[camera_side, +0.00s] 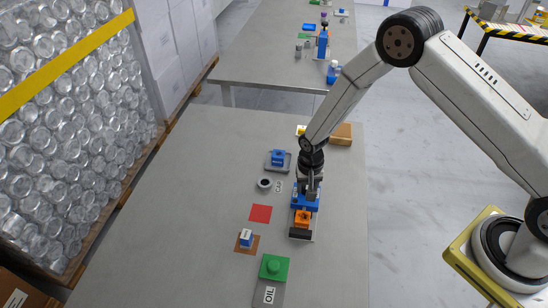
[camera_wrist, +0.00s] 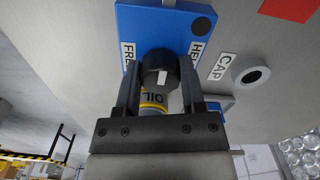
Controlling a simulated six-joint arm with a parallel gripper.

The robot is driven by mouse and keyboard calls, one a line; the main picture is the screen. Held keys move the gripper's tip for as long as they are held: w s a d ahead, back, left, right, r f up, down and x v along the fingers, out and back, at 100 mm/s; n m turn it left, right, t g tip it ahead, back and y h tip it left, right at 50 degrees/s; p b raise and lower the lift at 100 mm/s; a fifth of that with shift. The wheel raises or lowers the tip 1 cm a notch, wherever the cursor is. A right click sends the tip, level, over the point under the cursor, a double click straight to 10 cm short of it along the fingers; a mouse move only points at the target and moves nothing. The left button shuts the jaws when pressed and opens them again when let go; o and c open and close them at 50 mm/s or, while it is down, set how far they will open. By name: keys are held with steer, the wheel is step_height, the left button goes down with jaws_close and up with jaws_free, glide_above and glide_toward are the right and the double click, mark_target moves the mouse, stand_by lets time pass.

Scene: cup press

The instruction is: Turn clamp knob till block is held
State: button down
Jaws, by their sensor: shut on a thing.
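In the wrist view, my gripper (camera_wrist: 159,82) has a finger on each side of a black round knob (camera_wrist: 160,64) and is shut on it. The knob has a white mark and sits in front of a blue panel (camera_wrist: 165,24). A "FRE…" label (camera_wrist: 129,55) is on the panel's left and an "HE…" label (camera_wrist: 200,48) on its right; both are partly cut off from sight. In the side view, my gripper (camera_side: 309,190) is over the blue clamp (camera_side: 296,202). An orange piece (camera_side: 302,218) sits at its front. Whether a block is gripped there, I cannot tell.
A CAP ring (camera_side: 265,183), a red square (camera_side: 260,213), a blue-and-white block (camera_side: 246,238) and a green block (camera_side: 274,266) lie left of or before the clamp. The table's left side is bare.

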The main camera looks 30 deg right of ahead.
mark_target(307, 186)
steer(key=m, duration=0.7)
steer(key=shift+a, duration=0.1)
steer(key=m, duration=0.6)
steer(key=shift+w, duration=0.15)
steer(key=shift+m, duration=0.4)
steer(key=shift+c, duration=1)
jaws_free()
steer(key=shift+r, duration=0.1)
steer(key=shift+r, duration=3.75)
steer(key=shift+r, duration=0.1)
